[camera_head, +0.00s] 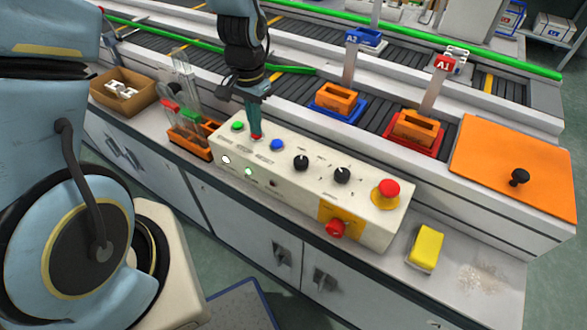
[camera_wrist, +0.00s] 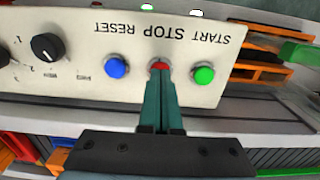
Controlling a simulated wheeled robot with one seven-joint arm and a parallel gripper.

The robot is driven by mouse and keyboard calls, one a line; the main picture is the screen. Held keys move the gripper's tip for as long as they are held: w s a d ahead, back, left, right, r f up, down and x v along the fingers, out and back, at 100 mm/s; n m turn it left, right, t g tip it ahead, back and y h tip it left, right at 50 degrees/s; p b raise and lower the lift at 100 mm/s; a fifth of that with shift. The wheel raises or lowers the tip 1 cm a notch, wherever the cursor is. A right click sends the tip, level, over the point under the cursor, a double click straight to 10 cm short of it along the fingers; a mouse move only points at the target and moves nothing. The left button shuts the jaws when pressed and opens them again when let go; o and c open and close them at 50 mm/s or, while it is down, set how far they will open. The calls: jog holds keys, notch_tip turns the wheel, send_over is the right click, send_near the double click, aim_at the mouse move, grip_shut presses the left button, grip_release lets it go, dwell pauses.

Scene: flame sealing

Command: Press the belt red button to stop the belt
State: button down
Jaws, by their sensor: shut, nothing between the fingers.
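The white control box (camera_head: 310,183) stands on the counter with its row of buttons on top. The red button (camera_wrist: 159,64) sits between the blue button (camera_wrist: 117,67) and the green button (camera_wrist: 203,74), under the printed word STOP. My gripper (camera_head: 255,134) points down over this red button with its dark green fingers together and empty. In the wrist view the fingertips (camera_wrist: 160,80) are at the red button's edge and partly hide it. I cannot tell whether they touch it or whether it is pressed in.
A red mushroom button (camera_head: 388,189) is on the box's right end; another red knob (camera_head: 336,228) is on its front. Two black knobs (camera_head: 341,175) lie between. Behind are the belt (camera_head: 290,110) and an orange holder (camera_head: 337,97). A yellow block (camera_head: 426,248) lies at right.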

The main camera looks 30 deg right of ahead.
notch_tip(320, 180, up, 8)
jog(key=p, duration=0.6)
dwell(0.9)
jog(key=a+r+n, duration=0.3)
jog(key=a, duration=0.5)
jog(key=a+r+n+t+b, duration=0.1)
jog(key=a+r+n, duration=0.2)
jog(key=a, duration=0.6)
jog(key=w+a+r+n+b, duration=0.1)
jog(key=a+r+n, duration=0.2)
jog(key=a+n, duration=0.2)
jog(key=a, duration=0.3)
jog(key=shift+a+t, duration=0.2)
jog(key=shift+t, duration=0.1)
jog(key=shift+w, duration=0.1)
